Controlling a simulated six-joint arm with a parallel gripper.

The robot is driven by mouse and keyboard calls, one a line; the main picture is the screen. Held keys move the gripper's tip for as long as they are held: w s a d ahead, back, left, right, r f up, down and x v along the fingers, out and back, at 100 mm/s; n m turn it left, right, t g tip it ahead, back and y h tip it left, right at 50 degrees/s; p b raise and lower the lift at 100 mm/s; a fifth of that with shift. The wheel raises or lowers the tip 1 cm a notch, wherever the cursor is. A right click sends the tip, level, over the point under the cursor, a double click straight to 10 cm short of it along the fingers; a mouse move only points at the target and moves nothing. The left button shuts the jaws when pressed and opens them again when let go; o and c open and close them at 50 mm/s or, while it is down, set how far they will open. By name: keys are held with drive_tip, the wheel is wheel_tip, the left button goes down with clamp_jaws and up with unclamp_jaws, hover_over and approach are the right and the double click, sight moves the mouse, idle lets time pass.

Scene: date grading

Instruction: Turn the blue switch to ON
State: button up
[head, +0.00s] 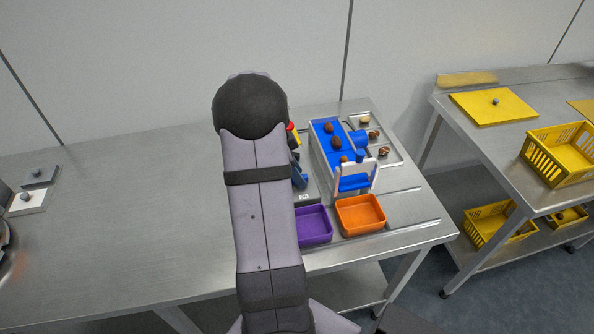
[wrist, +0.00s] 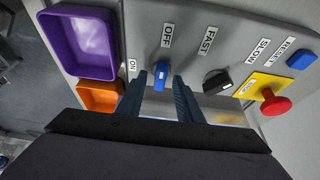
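The blue switch (wrist: 162,72) is a small knob on a grey control panel in the wrist view. An ON label (wrist: 132,69) lies to its left and an OFF label (wrist: 167,36) above it. The knob's long side runs roughly up and down the picture, in line with OFF rather than ON. My gripper (wrist: 160,82) is open, its two dark blue fingers apart on either side of the knob, with a narrow gap visible on each side. In the head view my arm hides the switch and most of the panel.
A black knob (wrist: 216,82) with FAST and SLOW labels, a red emergency button (wrist: 275,104) and a blue RESET button (wrist: 301,60) sit to the right. A purple tray (head: 313,238) and an orange tray (head: 343,231) stand in front. A blue conveyor (head: 320,139) carries dates.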

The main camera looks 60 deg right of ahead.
drive_tip(key=shift+f, duration=0.1)
clamp_jaws()
